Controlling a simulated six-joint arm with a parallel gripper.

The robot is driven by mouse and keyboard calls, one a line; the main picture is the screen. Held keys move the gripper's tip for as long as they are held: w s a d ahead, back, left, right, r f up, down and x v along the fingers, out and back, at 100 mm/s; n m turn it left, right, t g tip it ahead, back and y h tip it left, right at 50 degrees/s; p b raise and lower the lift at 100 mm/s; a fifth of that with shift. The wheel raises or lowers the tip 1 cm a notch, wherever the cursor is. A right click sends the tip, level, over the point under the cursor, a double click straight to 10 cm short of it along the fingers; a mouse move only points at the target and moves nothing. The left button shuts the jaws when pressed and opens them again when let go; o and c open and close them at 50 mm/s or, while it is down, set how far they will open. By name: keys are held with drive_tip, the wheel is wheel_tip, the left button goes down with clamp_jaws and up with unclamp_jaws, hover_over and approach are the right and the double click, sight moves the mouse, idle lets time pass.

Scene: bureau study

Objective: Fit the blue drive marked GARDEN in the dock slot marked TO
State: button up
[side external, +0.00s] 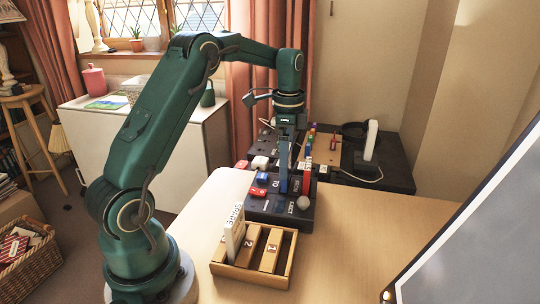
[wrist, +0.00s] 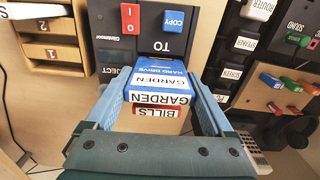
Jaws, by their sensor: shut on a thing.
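The blue drive marked GARDEN (wrist: 160,88) is between my gripper's two light blue fingers (wrist: 158,80) in the wrist view, which are shut on it. In the side view the blue drive (side external: 283,172) stands upright under my gripper (side external: 284,142), over the dark dock (side external: 262,207). Its lower end is at the dock's top by the TO label (side external: 276,183); I cannot tell how deep it sits. The TO label also shows in the wrist view (wrist: 167,46), just beyond the drive. The slot opening is hidden.
A red drive (side external: 307,172) stands beside the blue one; a BILLS label (wrist: 157,113) shows near GARDEN. The dock has a red switch (wrist: 130,18) and blue COPY button (wrist: 173,21). A wooden rack (side external: 246,273) holds a white SPARE drive (side external: 235,232). Free table lies right.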

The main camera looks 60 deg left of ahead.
drive_tip(key=shift+f, duration=1.7)
drive_tip(key=o, duration=1.2)
drive_tip(key=shift+r, duration=0.1)
drive_tip(key=shift+r, duration=3.45)
